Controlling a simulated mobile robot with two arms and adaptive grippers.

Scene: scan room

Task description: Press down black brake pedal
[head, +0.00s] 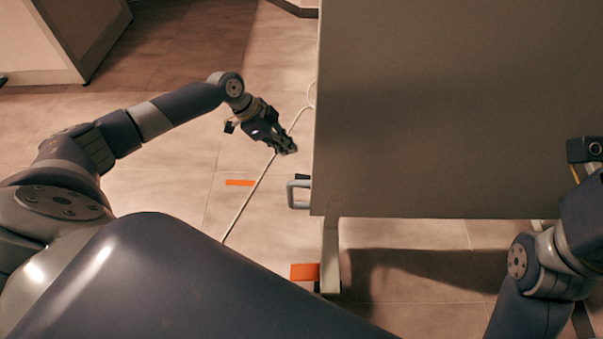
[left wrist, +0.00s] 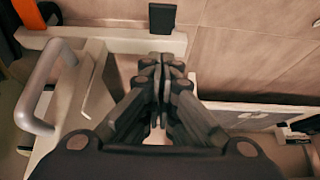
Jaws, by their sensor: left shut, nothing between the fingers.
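A black, square pedal-like piece (left wrist: 162,18) sits on a pale bar (left wrist: 110,38) at the top of the left wrist view. My left gripper (left wrist: 162,66) is shut and empty. Its fingertips appear just below the black piece in that view; I cannot tell the gap or whether they touch. In the head view my left gripper (head: 288,147) hangs left of the big grey panel (head: 450,110), which hides much beneath it. A small dark part (head: 302,177) shows at the panel's edge; I cannot tell if it is the same piece. My right gripper is not in view.
A grey loop handle (head: 297,194) sticks out from the panel's left edge; it also shows in the left wrist view (left wrist: 40,90). An orange piece (head: 305,272) is at the pale leg's foot. A white cable (head: 250,192) crosses the floor. The tiled floor at left is mostly clear.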

